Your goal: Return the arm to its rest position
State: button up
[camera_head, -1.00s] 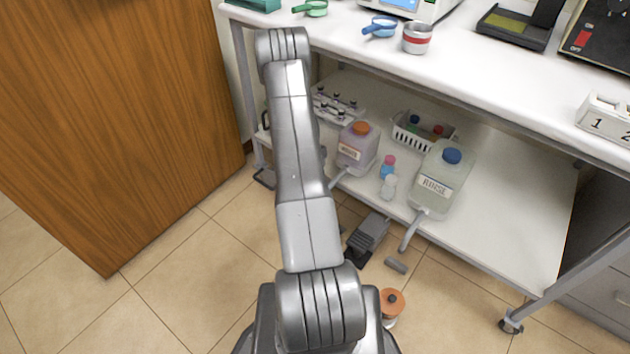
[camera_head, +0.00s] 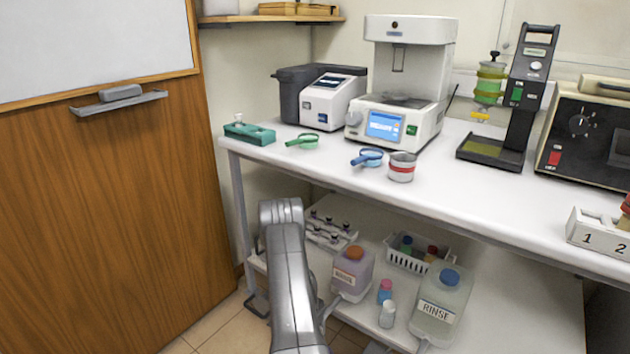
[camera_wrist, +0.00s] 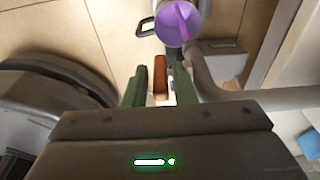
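My arm rises from the bottom edge in the head view, and its bent upper joint shows below the left part of the bench's front edge. My gripper is out of sight there. In the wrist view my gripper (camera_wrist: 160,82) shows two dark green fingers held apart, so it is open. An orange-brown object (camera_wrist: 160,72) appears between the fingers, with narrow gaps at its sides. I cannot tell its distance. A purple cup-like object (camera_wrist: 178,20) lies beyond the fingertips.
The white bench (camera_head: 480,205) carries a blue-handled cup (camera_head: 368,157), a red-banded cup (camera_head: 402,167) and instruments. On the lower shelf stand an orange-capped bottle (camera_head: 352,273), a white basket (camera_head: 405,260) and a RINSE jug (camera_head: 440,303). A wooden panel (camera_head: 110,220) stands at left.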

notch_tip(320, 180, down, 2)
jog(key=shift+s+d+f, duration=0.1)
jog(key=shift+d+f, duration=0.05)
jog(key=shift+f, duration=0.05)
jog(key=shift+r, duration=0.1)
notch_tip(320, 180, up, 13)
jog(key=w+a+p, duration=0.1)
jog(key=a, duration=0.1)
jog(key=f, duration=0.4)
jog(key=d+f+b, duration=0.1)
jog(key=f, duration=0.4)
jog(key=s+d+f, duration=0.1)
jog(key=f, duration=0.3)
jog(key=shift+f, duration=0.2)
jog(key=shift+r+p, duration=0.45)
jog(key=shift+p, duration=0.1)
jog(key=shift+f+t+y+p, duration=0.15)
jog(key=shift+t+y+p, duration=0.25)
jog(key=shift+t+y, duration=0.5)
jog(key=shift+d+f+t+y+b, duration=0.1)
jog(key=shift+t+y+b, duration=0.4)
jog(key=shift+y+b, duration=0.3)
jog(key=t+y+b, duration=0.1)
jog(key=y+b, duration=0.1)
jog(key=b, duration=0.2)
jog(key=shift+d+f, duration=0.1)
